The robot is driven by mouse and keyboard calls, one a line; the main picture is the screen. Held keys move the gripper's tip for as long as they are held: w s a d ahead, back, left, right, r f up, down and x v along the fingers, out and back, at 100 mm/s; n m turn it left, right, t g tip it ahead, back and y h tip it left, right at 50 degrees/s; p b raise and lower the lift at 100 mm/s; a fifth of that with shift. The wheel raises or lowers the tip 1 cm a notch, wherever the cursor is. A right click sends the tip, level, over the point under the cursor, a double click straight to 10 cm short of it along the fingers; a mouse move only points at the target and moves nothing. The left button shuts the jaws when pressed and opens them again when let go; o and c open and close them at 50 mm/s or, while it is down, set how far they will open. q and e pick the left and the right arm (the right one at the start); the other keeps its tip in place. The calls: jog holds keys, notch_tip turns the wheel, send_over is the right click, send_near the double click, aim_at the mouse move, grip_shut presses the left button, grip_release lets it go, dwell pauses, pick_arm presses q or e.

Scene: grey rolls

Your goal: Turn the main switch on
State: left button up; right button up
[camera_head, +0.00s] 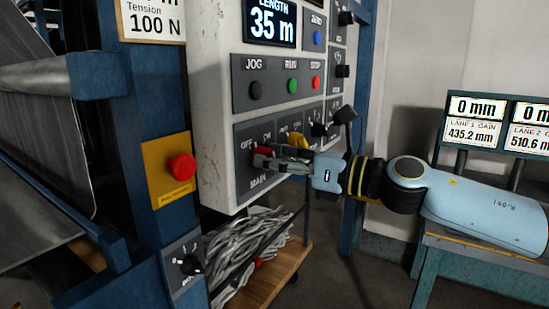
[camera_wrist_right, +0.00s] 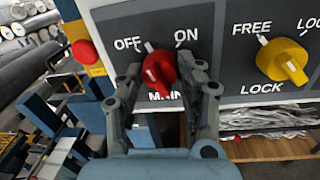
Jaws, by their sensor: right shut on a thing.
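The main switch is a red rotary knob (camera_wrist_right: 157,68) on a dark panel, with OFF at its upper left, ON at its upper right and MAIN below. Its white pointer mark leans up and left, nearer OFF than ON. My right gripper (camera_wrist_right: 164,76) is shut on the knob, one finger on each side. In the head view the right gripper (camera_head: 272,160) reaches the panel from the right, and only part of the red knob (camera_head: 257,153) shows by the fingers. My left gripper is out of view.
A yellow FREE/LOCK knob (camera_wrist_right: 283,62) sits right of the main switch. JOG, RUN and STOP buttons (camera_head: 291,86) are above. A red emergency button (camera_head: 181,167) stands on a yellow plate at left. A wooden pallet (camera_head: 275,285) with grey scrap lies below.

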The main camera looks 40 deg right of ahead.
jog(key=m+p, duration=0.1)
jog(key=m, duration=0.3)
jog(key=shift+t, duration=0.3)
jog(key=m+p, duration=0.1)
jog(key=m, duration=0.1)
jog(key=shift+m, duration=0.4)
jog(key=m+p, duration=0.2)
jog(key=m, duration=0.1)
jog(key=shift+m+h, duration=0.3)
jog(key=shift+m+t+p, duration=0.3)
jog(key=shift+m+p, duration=0.55)
jog(key=shift+m, duration=0.75)
jog(key=shift+f, duration=0.1)
jog(key=o, duration=1.2)
jog(key=shift+c, duration=0.2)
jog(key=shift+s, duration=0.1)
jog(key=v, duration=1.1)
jog(key=shift+s+d, duration=0.15)
jog(key=shift+s, duration=0.25)
